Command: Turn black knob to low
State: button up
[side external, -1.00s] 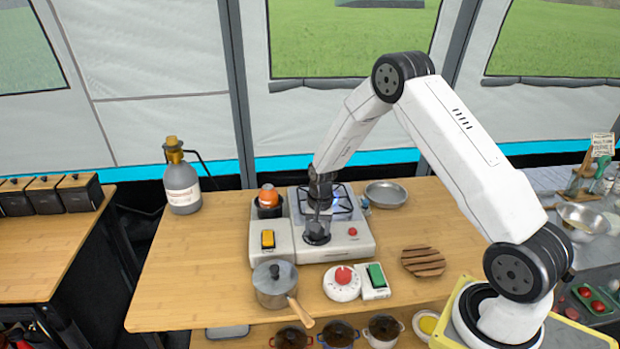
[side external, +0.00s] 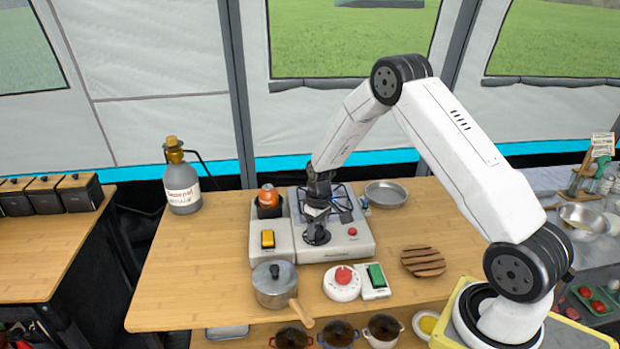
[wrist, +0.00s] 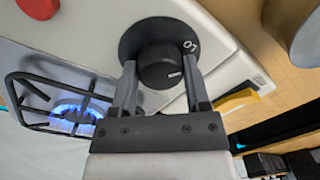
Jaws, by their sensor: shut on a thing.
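The black knob (wrist: 162,64) sits on a dark round dial at the front of the white stove (side external: 350,252). Its white line points to the lower right in the wrist view, and markings like "0" and "1" show on the dial's upper right. My gripper (wrist: 160,78) is shut on the knob, one finger on each side. The burner (wrist: 62,106) burns with a blue flame. The "low" mark cannot be made out.
A red button (side external: 352,231) is right of the knob. A yellow switch (side external: 267,239) and an orange-topped item (side external: 268,196) are to the left. A lidded pot (side external: 274,285), a red-knobbed timer (side external: 343,284) and a green switch (side external: 376,275) stand in front.

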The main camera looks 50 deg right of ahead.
aim_at(318, 227)
jog(key=shift+n, duration=0.6)
jog(key=o, duration=1.3)
jog(key=shift+r, duration=0.15)
jog(key=shift+d+r, duration=0.15)
jog(key=shift+r, duration=1.75)
jog(key=shift+d+r, duration=0.1)
jog(key=shift+r, duration=1.8)
jog(key=shift+a, duration=0.1)
